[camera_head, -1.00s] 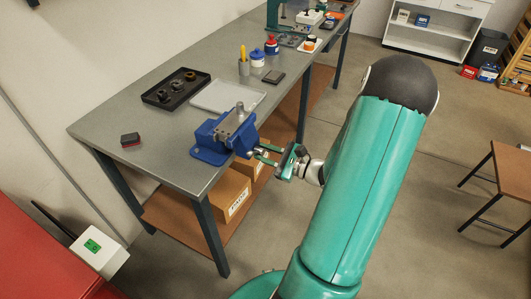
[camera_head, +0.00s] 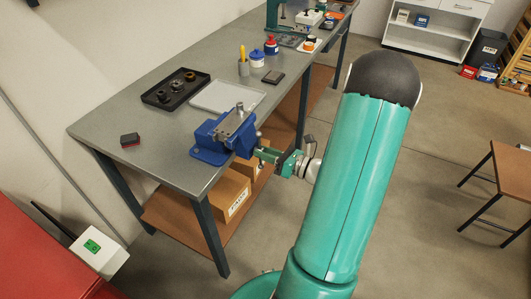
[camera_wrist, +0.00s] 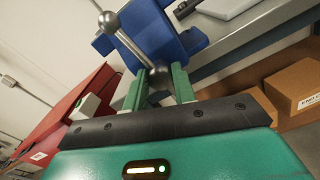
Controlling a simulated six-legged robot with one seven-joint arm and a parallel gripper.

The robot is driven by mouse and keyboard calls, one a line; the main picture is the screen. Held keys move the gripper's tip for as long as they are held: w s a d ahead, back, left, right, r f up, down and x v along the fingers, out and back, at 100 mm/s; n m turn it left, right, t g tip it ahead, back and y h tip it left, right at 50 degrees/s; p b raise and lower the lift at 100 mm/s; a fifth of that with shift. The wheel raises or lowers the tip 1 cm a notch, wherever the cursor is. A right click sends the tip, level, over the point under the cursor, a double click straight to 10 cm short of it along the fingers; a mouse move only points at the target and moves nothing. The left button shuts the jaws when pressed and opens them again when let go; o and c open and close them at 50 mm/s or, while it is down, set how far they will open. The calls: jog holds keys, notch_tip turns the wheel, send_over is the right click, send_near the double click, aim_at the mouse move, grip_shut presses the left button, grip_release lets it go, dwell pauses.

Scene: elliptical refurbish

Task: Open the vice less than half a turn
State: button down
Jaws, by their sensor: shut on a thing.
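The blue vice (camera_head: 222,136) is fixed at the front edge of the grey workbench, with grey metal jaws on top. In the wrist view the vice (camera_wrist: 155,32) is at the top, with its steel handle bar (camera_wrist: 128,43) slanting across its front. One ball end of the bar is clear at upper left. The lower end runs between the green fingers. My gripper (camera_head: 263,154) is in front of the vice, beyond the bench edge. In the wrist view my gripper (camera_wrist: 159,90) is shut on the handle near its lower end. The exact contact is partly hidden.
Cardboard boxes (camera_head: 232,193) stand on the shelf below. A stool (camera_head: 506,165) is at right; the floor between is clear.

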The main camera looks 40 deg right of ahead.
jog(key=m, duration=0.8)
jog(key=shift+m, duration=0.3)
jog(key=shift+w, duration=0.1)
jog(key=c, duration=1.2)
grip_release()
jog(key=shift+w, duration=0.1)
jog(key=shift+o, duration=0.3)
jog(key=v, duration=1.4)
jog(key=shift+a, duration=0.1)
